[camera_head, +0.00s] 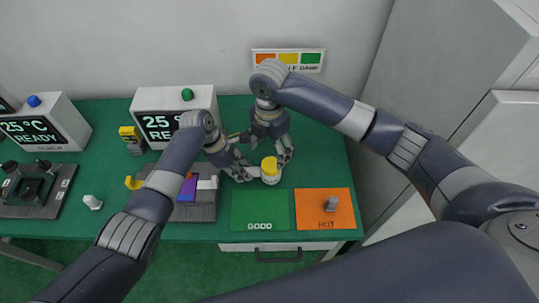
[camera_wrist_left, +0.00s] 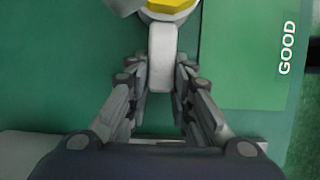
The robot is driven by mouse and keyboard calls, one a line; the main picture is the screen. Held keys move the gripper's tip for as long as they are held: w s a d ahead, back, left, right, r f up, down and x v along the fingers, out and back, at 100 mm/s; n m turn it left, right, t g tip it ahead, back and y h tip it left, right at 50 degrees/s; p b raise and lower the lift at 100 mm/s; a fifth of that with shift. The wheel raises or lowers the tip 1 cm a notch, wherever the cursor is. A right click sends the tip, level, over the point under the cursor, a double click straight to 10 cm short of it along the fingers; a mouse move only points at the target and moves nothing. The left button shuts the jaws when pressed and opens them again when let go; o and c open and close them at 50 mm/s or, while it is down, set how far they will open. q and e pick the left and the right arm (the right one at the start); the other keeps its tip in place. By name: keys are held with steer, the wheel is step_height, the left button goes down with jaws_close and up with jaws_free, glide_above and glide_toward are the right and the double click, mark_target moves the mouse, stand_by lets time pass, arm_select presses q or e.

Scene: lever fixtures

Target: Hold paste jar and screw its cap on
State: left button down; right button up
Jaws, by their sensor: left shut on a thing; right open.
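The paste jar (camera_head: 271,179) is a small white pot standing on the green table. The yellow cap (camera_head: 269,163) sits at its top; I cannot tell how tightly it is seated. My left gripper (camera_head: 249,173) is beside the jar on its left. In the left wrist view its fingers (camera_wrist_left: 162,70) are shut on a pale bar, seemingly the jar's handle, which reaches up to the jar with its yellow top (camera_wrist_left: 172,5), cut by the frame edge. My right gripper (camera_head: 283,153) is open and empty, pointing down just behind and right of the cap.
The green GOOD mat (camera_head: 260,208) and orange HOT mat (camera_head: 318,218) lie in front; a grey piece (camera_head: 331,204) stands on the HOT mat. A grey fixture (camera_head: 203,208) with coloured parts is left, with a display box (camera_head: 160,98) behind. A wall and cabinet bound the right.

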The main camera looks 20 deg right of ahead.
steer(key=shift+w+a+r, duration=0.1)
steer(key=shift+w+r, duration=0.05)
steer(key=shift+r, duration=0.25)
arm_select(q)
steer(key=c, duration=1.3)
jaws_free()
steer(key=shift+d, duration=0.1)
steer(key=shift+c, duration=0.2)
arm_select(e)
steer(key=shift+a, duration=0.15)
